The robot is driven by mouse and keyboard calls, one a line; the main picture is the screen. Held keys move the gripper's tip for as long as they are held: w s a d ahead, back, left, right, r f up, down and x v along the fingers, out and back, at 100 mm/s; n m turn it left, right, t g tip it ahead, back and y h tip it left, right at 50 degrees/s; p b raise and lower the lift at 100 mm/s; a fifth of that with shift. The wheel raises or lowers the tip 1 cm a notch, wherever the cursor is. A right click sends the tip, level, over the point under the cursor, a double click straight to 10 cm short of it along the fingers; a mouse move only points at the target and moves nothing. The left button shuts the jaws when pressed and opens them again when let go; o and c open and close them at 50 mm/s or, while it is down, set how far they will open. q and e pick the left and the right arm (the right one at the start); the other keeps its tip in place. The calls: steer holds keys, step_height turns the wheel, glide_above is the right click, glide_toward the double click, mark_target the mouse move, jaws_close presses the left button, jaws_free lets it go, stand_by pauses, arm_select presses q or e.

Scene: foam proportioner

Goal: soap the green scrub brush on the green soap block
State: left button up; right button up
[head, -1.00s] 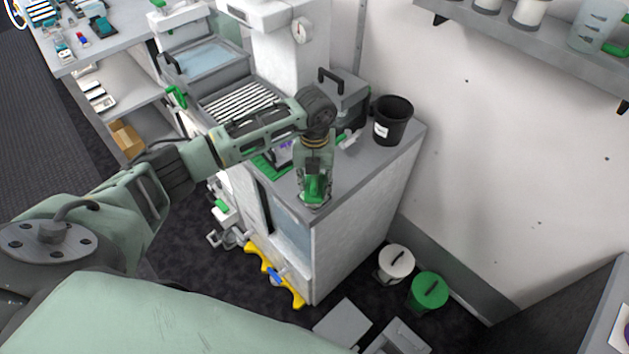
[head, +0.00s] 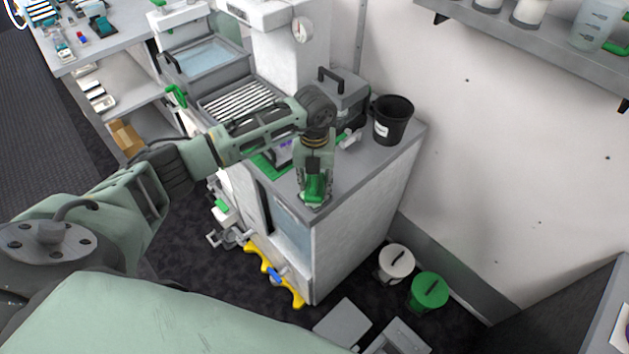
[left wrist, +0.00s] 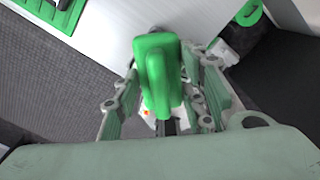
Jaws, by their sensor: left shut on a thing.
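My left gripper (head: 315,196) points down over the near corner of the grey counter. It is shut on a green thing, which I take to be the green scrub brush (head: 315,186). In the left wrist view the brush (left wrist: 158,70) stands out between the two fingers (left wrist: 160,112), with its rounded green end toward the camera. The gripper hides the brush's lower end, so I cannot tell whether it touches anything below. I cannot pick out the green soap block for certain; it may be hidden by the gripper. My right gripper is not in view.
A green mat (head: 268,166) lies on the counter (head: 372,160) left of the gripper. A black bucket (head: 392,119) and a dark grey case (head: 345,95) stand behind. A white-lidded bin (head: 396,262) and a green-lidded bin (head: 429,291) stand on the floor. The counter's right part is clear.

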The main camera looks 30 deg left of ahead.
mark_target(315, 177)
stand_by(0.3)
arm_select(q)
steer(key=shift+r+p, duration=2.4)
steer(key=shift+r, duration=1.1)
